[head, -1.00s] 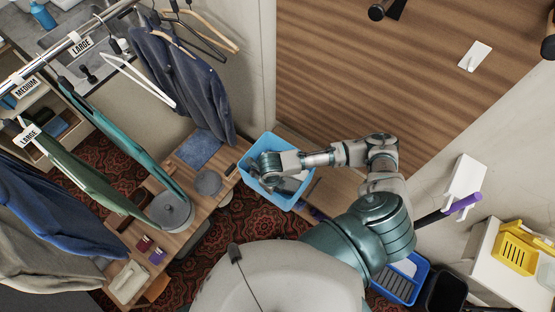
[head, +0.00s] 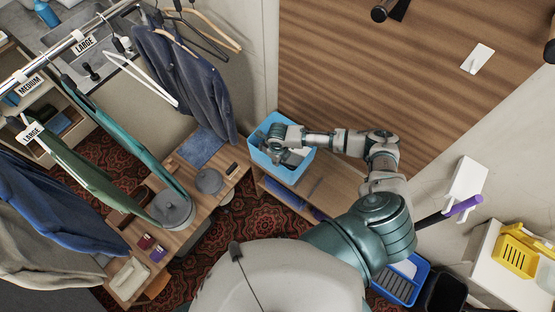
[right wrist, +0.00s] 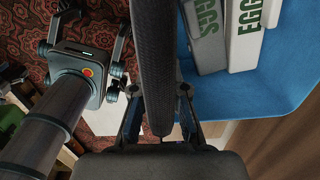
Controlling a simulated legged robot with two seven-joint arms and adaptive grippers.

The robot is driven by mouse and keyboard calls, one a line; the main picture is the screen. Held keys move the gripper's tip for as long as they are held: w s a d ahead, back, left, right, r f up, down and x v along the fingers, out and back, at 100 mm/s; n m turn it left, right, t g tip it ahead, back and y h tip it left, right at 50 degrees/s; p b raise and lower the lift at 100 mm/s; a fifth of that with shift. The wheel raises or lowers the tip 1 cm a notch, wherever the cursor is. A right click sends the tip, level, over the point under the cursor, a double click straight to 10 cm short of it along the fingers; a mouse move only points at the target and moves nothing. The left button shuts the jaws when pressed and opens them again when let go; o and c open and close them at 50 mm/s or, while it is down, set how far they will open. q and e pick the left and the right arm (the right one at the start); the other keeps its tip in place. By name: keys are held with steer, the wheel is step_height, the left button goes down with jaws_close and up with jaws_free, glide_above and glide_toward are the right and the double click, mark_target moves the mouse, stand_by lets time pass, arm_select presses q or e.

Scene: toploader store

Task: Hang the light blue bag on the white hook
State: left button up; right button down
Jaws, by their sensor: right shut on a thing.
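The light blue bag (head: 302,163) is at the middle of the head view, an open-topped tote beside the wooden shelf unit. Its blue inside wall (right wrist: 262,85) fills the right of the right wrist view. My right gripper (head: 273,150) is over the bag. In the wrist view my right gripper (right wrist: 160,120) is shut on the bag's dark handle (right wrist: 155,60). My left gripper (right wrist: 95,40) shows at the left of the wrist view, fingers spread and empty. Whether the bag touches the shelf is unclear.
Egg cartons (right wrist: 243,35) lie in the bag. A wooden bench (head: 322,188) is just beside it. A clothes rail with hanging garments (head: 190,75) is at left. A white wall mount (head: 468,178) with a purple-handled item and a blue crate (head: 402,282) are at right.

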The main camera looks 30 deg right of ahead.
steer(key=shift+d, duration=0.2)
steer(key=c, duration=1.6)
jaws_free()
steer(key=shift+d, duration=0.25)
steer(key=o, duration=0.4)
steer(key=shift+d+f, duration=0.1)
steer(key=shift+d, duration=0.1)
steer(key=r, duration=0.4)
steer(key=a+r, duration=0.1)
steer(key=r, duration=0.1)
steer(key=shift+r, duration=0.3)
arm_select(q)
steer(key=shift+d+r, duration=0.3)
steer(key=shift+d, duration=0.35)
arm_select(e)
steer(key=shift+s+d+r, duration=0.1)
steer(key=shift+s+r, duration=0.05)
steer(key=shift+r, duration=1.2)
steer(key=shift+s+r, duration=0.1)
steer(key=shift+r, duration=1.25)
